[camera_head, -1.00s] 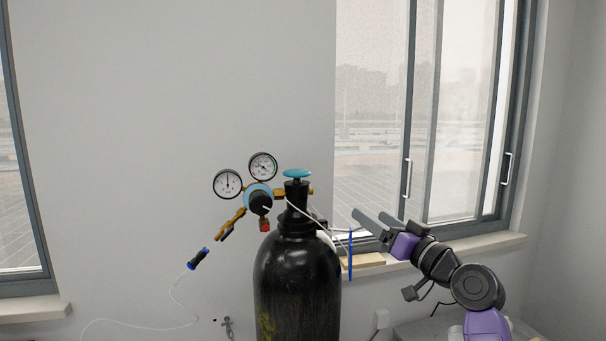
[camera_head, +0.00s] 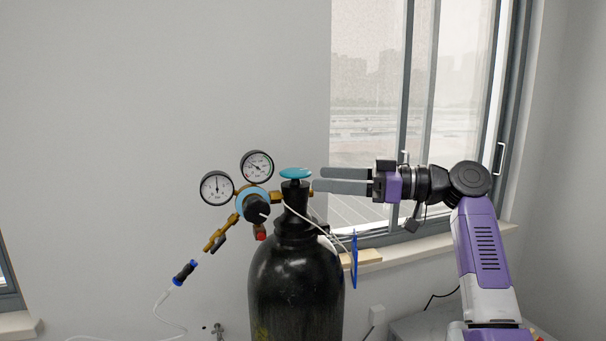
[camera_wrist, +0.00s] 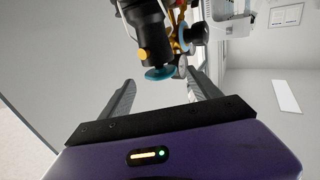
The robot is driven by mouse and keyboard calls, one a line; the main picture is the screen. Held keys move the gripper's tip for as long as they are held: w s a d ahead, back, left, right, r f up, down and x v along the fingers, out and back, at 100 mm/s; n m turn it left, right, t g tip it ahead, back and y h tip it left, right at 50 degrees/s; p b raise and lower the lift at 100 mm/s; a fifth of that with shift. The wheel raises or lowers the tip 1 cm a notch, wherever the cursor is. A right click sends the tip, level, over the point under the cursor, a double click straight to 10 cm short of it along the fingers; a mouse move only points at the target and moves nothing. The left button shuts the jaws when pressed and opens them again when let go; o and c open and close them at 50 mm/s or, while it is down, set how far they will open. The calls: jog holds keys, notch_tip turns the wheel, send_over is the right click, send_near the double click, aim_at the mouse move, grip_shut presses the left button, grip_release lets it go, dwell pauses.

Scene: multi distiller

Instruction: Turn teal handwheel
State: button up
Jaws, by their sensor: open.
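The teal handwheel (camera_head: 296,174) sits on top of the black gas cylinder (camera_head: 296,280). In the wrist view the handwheel (camera_wrist: 160,73) shows ahead, between the lines of my two fingers, a little beyond their tips. My gripper (camera_head: 318,180) is open and empty, reaching level from the right. Its fingertips are just right of the handwheel, at about its height, and do not appear to touch it. In the wrist view my gripper (camera_wrist: 161,82) has its fingers spread wide.
A regulator with two round gauges (camera_head: 257,166) and a blue-ringed knob (camera_head: 256,208) is attached left of the cylinder's neck. A white tube (camera_head: 318,227) loops in front of the neck. A window with a sill (camera_head: 400,253) stands behind my arm.

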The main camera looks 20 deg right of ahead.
aim_at(303, 177)
jog(key=shift+p+x, duration=0.7)
jog(key=shift+x, duration=2.1)
jog(key=shift+c, duration=0.4)
jog(key=c, duration=1.1)
